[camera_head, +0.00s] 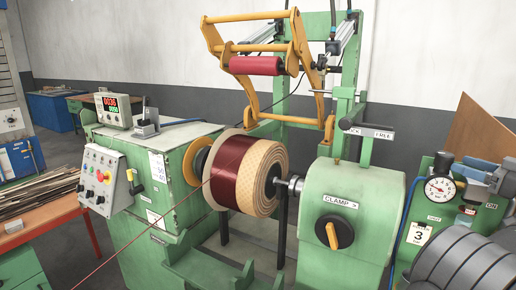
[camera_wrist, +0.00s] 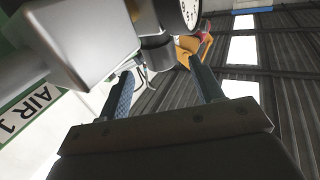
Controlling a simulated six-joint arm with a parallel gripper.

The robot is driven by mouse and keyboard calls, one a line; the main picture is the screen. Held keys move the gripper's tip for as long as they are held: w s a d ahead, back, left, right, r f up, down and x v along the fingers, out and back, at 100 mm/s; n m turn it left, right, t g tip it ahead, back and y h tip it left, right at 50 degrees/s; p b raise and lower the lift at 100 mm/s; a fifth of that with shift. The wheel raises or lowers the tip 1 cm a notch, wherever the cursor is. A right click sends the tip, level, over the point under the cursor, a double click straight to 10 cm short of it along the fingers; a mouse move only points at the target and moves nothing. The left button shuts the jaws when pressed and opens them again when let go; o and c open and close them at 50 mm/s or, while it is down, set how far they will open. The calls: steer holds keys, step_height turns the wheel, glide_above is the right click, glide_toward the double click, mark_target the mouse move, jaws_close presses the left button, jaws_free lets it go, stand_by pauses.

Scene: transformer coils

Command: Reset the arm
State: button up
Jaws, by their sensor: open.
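My gripper (camera_wrist: 160,68) shows in the wrist view with its two dark fingers spread apart and nothing between them. Beyond the fingers is a grey metal fitting (camera_wrist: 155,50) with part of a white dial (camera_wrist: 190,12) above it. I cannot tell whether the fingers touch the fitting. In the head view my gripper does not show. There, a coil (camera_head: 262,178) with a dark red wound band (camera_head: 231,168) sits on the shaft between a green control cabinet (camera_head: 175,195) and a green tailstock (camera_head: 340,215) with a black and orange clamp knob (camera_head: 334,232).
A yellow swing frame (camera_head: 290,45) with a red roller (camera_head: 255,65) stands above the coil. A thin wire runs from the coil to the lower left. An "AIR 1" label (camera_wrist: 35,110) lies left in the wrist view.

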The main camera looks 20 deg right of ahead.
mark_target(445, 162)
steer(key=x, duration=0.6)
steer(key=shift+r+m+h, duration=0.1)
steer(key=shift+m+h, duration=0.4)
steer(key=shift+h, duration=0.6)
steer(key=m+h, duration=0.2)
steer(key=h, duration=0.1)
steer(key=m+h, duration=0.2)
steer(key=h, duration=0.1)
steer(key=shift+a+m+h, duration=0.1)
steer(key=shift+m+h, duration=0.3)
steer(key=shift+m+g+h, duration=1.1)
steer(key=shift+m+h, duration=0.6)
steer(key=shift+h, duration=0.65)
steer(key=shift+m+g+h, duration=1.1)
steer(key=shift+m+h, duration=0.6)
steer(key=shift+h, duration=0.65)
steer(key=v, duration=1.5)
steer(key=shift+a, duration=0.1)
